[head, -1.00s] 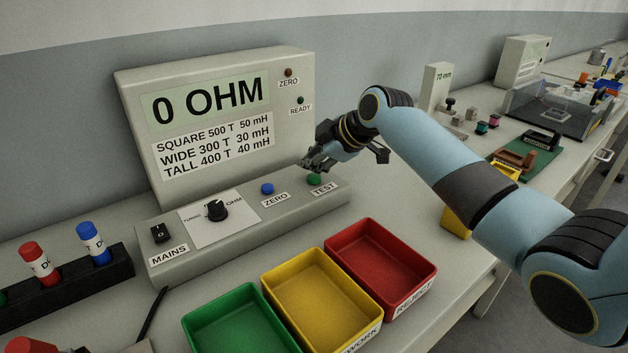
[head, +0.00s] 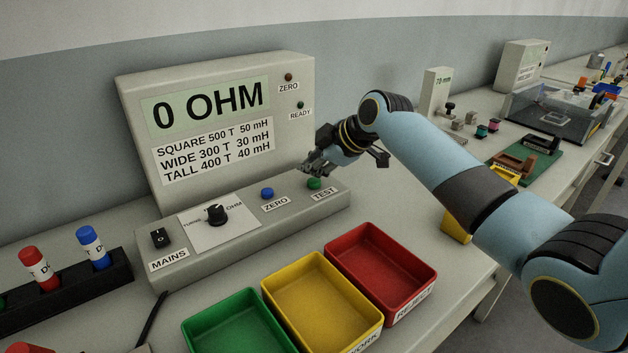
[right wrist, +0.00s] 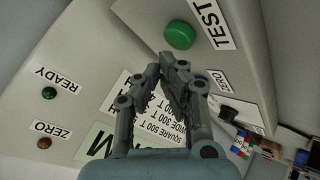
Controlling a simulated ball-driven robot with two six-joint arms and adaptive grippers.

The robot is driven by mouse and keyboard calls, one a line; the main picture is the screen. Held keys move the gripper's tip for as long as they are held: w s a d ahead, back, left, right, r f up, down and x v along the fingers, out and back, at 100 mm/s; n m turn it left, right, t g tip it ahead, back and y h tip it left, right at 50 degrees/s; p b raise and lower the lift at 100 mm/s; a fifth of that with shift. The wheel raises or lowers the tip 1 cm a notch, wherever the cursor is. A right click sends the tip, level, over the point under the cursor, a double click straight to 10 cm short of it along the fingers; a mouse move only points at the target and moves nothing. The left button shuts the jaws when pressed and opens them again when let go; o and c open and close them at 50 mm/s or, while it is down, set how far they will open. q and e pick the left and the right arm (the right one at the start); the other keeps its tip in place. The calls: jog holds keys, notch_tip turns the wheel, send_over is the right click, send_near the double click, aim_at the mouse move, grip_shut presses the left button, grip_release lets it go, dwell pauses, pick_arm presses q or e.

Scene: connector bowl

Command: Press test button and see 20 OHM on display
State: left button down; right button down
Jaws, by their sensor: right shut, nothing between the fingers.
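The display (head: 208,108) on the grey meter reads 0 OHM. The green TEST button (head: 314,184) is at the right end of the sloping control panel; it also shows in the right wrist view (right wrist: 179,35). My right gripper (head: 306,170) is shut and empty, just above and left of the TEST button, apart from it in the head view. In the right wrist view the closed fingertips (right wrist: 174,60) lie just below the button. Whether they touch the panel I cannot tell. My left gripper is not in view.
The blue ZERO button (head: 267,193), the rotary knob (head: 216,214) and the MAINS switch (head: 160,238) are left of TEST. Green (head: 190,325), yellow (head: 268,290) and red (head: 334,249) trays stand in front. Red and blue capped tubes stand in a black rack (head: 70,283).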

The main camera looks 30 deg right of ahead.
aim_at(312, 182)
jog(key=shift+f, duration=0.1)
jog(key=shift+f, duration=0.35)
jog(key=shift+f+b, duration=0.55)
jog(key=shift+b, duration=0.05)
dwell(0.8)
jog(key=shift+r, duration=0.1)
jog(key=shift+r+p, duration=0.9)
notch_tip(312, 182, up, 5)
jog(key=p, duration=0.4)
jog(key=shift+r+p, duration=0.1)
jog(key=shift+p, duration=0.2)
